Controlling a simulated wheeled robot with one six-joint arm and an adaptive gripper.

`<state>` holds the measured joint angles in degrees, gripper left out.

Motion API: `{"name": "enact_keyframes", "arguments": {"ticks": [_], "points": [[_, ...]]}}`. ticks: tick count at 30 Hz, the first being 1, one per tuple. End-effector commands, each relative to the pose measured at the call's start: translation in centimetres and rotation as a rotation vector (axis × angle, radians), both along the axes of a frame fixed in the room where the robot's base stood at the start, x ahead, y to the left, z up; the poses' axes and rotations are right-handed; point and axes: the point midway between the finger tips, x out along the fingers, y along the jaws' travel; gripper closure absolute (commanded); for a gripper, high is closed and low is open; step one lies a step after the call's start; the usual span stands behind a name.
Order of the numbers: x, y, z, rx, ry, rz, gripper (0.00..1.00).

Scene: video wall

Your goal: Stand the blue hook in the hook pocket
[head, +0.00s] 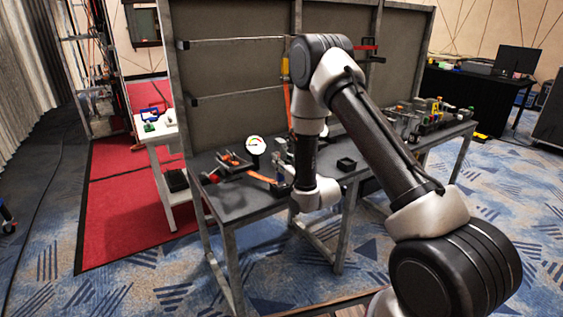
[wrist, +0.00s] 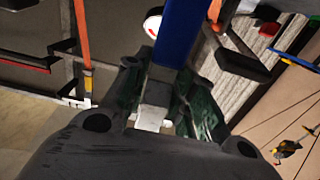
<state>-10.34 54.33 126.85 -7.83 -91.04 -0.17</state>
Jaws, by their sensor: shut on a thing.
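The blue hook (wrist: 181,32) shows in the wrist view as a straight blue bar that runs up out of the top edge. Its far end is outside that view. My gripper (wrist: 163,95) is shut on its lower part. In the head view my wrist hangs over the front of the dark bench, and I cannot make out the hook there. A small black open-topped box (head: 346,164) sits on the bench to the right of my wrist. I cannot tell whether it is the hook pocket.
The grey bench (head: 245,202) carries an orange-and-dark tool (head: 233,162), a round white gauge (head: 256,145) and, at its right end, several small parts. Tall grey panels (head: 232,125) rise behind it. A white side table (head: 160,133) stands at left.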

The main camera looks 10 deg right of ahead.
Motion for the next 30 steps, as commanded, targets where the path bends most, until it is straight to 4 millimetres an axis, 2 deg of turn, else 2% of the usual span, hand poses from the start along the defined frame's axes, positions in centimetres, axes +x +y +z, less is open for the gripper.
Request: {"name": "enact_keyframes", "arguments": {"ticks": [10, 11, 13, 14, 25, 30], "points": [[0.0, 0.0, -0.2, 0.001, -0.002, 0.0, 0.95], [0.0, 0.0, -0.2, 0.001, -0.002, 0.0, 0.69], [0.0, 0.0, -0.2, 0.001, -0.002, 0.0, 0.56], [0.0, 0.0, -0.2, 0.001, -0.002, 0.0, 0.53], [-0.1, -0.1, 0.1, 0.0, -0.001, 0.0, 0.53], [-2.8, -0.9, 0.0, -0.001, 0.003, -0.001, 0.53]]}}
